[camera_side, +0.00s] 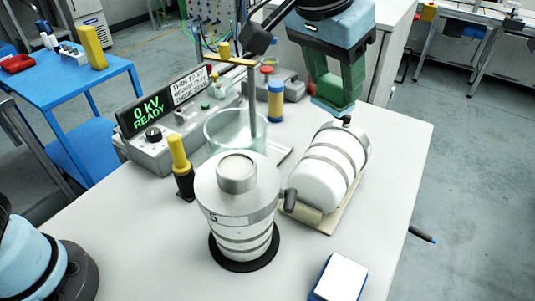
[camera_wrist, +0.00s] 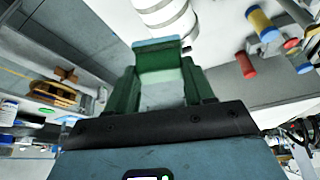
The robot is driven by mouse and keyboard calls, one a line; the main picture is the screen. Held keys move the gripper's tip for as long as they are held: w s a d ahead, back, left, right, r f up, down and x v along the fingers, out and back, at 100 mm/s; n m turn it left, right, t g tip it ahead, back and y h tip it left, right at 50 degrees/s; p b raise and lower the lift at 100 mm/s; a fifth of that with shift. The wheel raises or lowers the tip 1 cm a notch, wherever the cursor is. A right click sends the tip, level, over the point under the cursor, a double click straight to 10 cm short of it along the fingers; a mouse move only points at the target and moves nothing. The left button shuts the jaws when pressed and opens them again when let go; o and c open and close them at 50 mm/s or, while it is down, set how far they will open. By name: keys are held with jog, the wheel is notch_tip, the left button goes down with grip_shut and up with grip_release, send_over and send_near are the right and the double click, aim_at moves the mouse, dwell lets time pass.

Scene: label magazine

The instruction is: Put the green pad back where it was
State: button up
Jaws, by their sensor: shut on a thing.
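My gripper (camera_side: 338,88) hangs above the back right of the white table, near the horizontal white cylinder. Its green fingers also show in the wrist view (camera_wrist: 163,85). They are shut on a flat piece that I take for the green pad (camera_wrist: 157,62). It looks green with a pale blue far edge, and that edge also shows under the fingers in the side view (camera_side: 331,110). Its green is hard to tell from the fingers. The pad is held clear of the table. Another pad (camera_side: 340,276), white on top with blue sides, lies at the table's front right.
The banded white cylinder (camera_side: 330,167) lies on a beige base below my gripper. A metal canister (camera_side: 238,205) stands on a black disc. A glass beaker (camera_side: 222,128), yellow-handled tool (camera_side: 179,160) and kV panel (camera_side: 165,112) stand left. The right table strip is clear.

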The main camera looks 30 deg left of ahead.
jog(key=s+d+r+m+g+h, duration=0.1)
jog(key=s+d+m+g+h, duration=0.2)
jog(key=s+m, duration=1.6)
jog(key=shift+s+a+f+n+g, duration=0.2)
jog(key=shift+s+f+n, duration=0.6)
jog(key=shift+f, duration=3.55)
jog(key=shift+s+a+f+n+g, duration=0.2)
jog(key=shift+s+f+n, duration=0.55)
jog(key=shift+f, duration=3.55)
jog(key=shift+s+a+f+n+g, duration=0.1)
jog(key=shift+s+f+n+g, duration=0.45)
jog(key=shift+f, duration=3.8)
jog(key=shift+s+f+t, duration=0.1)
jog(key=shift+s+t, duration=0.15)
jog(key=shift+s, duration=0.1)
jog(key=o, duration=0.9)
jog(key=shift+o, duration=0.2)
jog(key=v, duration=1.2)
